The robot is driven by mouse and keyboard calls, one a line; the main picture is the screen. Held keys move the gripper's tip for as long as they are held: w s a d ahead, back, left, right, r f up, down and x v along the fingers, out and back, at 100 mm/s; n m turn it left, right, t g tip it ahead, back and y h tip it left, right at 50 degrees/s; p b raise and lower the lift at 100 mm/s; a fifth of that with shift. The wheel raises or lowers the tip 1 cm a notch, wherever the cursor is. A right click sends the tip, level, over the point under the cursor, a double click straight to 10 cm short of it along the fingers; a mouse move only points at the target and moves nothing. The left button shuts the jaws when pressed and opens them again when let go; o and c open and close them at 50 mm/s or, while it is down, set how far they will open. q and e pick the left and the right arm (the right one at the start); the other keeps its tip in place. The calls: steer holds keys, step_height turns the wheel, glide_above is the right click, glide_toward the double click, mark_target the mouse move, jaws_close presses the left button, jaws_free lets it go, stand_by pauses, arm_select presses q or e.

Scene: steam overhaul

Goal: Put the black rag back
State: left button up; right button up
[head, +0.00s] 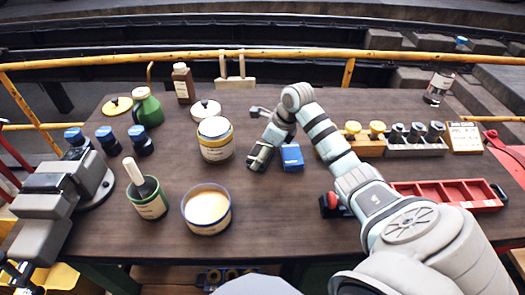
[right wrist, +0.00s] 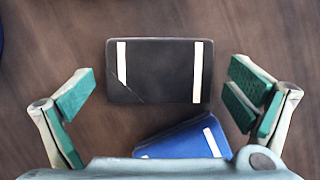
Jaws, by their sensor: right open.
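The black rag (right wrist: 158,75) is a dark, flat rectangle with two pale stripes. It lies on the wooden table. My right gripper (right wrist: 161,95) is open above it, with one green-padded finger on the left side and one on the right side of the rag, both apart from it. In the head view my right gripper (head: 262,152) is over the middle of the table and mostly hides the black rag. A blue rag (right wrist: 180,142) with a pale stripe lies close beside the black one, and also shows in the head view (head: 292,158). My left gripper is not in view.
A cream-filled tub (head: 207,210), a green pot with a brush (head: 148,198) and a yellow-banded tin (head: 215,140) stand to the left. A grey vise (head: 60,190) is at the left edge. A red tray (head: 445,195) and block racks (head: 415,148) stand right.

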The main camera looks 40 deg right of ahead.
steer(key=shift+r, duration=0.35)
steer(key=p+v, duration=0.1)
steer(key=v, duration=1)
steer(key=shift+r, duration=0.35)
steer(key=shift+s+d, duration=0.1)
steer(key=shift+s, duration=0.05)
